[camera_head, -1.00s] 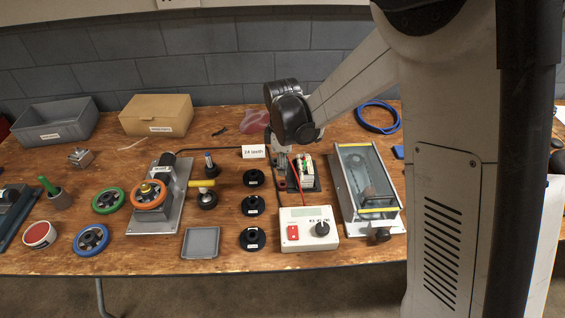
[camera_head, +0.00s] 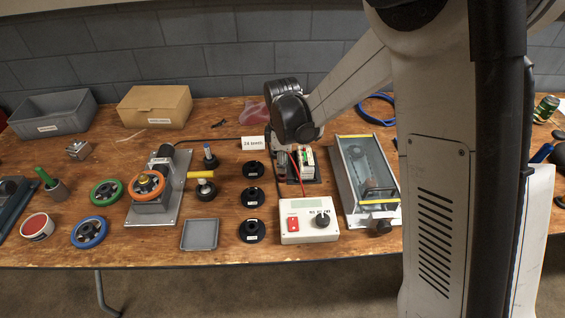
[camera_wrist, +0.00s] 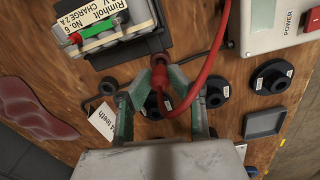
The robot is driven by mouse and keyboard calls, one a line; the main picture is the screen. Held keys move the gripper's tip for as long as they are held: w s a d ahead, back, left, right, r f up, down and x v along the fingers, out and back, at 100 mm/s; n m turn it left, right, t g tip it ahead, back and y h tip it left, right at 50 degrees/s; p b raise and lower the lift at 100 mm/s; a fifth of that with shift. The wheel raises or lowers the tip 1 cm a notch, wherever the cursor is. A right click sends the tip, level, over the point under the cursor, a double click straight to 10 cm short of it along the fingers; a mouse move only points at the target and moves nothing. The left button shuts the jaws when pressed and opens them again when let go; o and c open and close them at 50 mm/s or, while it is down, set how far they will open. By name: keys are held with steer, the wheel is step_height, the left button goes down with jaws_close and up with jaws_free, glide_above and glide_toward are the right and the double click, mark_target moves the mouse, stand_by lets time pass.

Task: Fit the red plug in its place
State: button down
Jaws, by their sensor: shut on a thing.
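My gripper (camera_wrist: 160,80) is shut on the red plug (camera_wrist: 160,62), which sits between its green-sided fingertips in the wrist view. A thick red cable (camera_wrist: 208,75) loops from the plug past the right finger and up. The charger (camera_wrist: 75,55), marked "Rimholt No. 6 CHARGE 2A", is just left of and above the plug in the wrist view; a green and red part lies on it. The charger also shows in the head view (camera_head: 306,160). I cannot tell whether the plug touches the charger or any socket.
A white power box (camera_head: 308,221) with a knob and red switch stands in front of the charger. Several black round pieces (camera_head: 251,198) stand to its left, with a grey tray (camera_head: 200,234). A clear-lidded case (camera_head: 367,180) is on the right. A "24 teeth" card (camera_head: 252,143) stands behind.

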steer(key=shift+f+b, duration=1.05)
steer(key=shift+f, duration=0.15)
stand_by(0.4)
steer(key=c, duration=1.5)
jaws_free()
steer(key=shift+r, duration=0.1)
step_height(320, 180, up, 12)
steer(key=shift+s+f, duration=0.1)
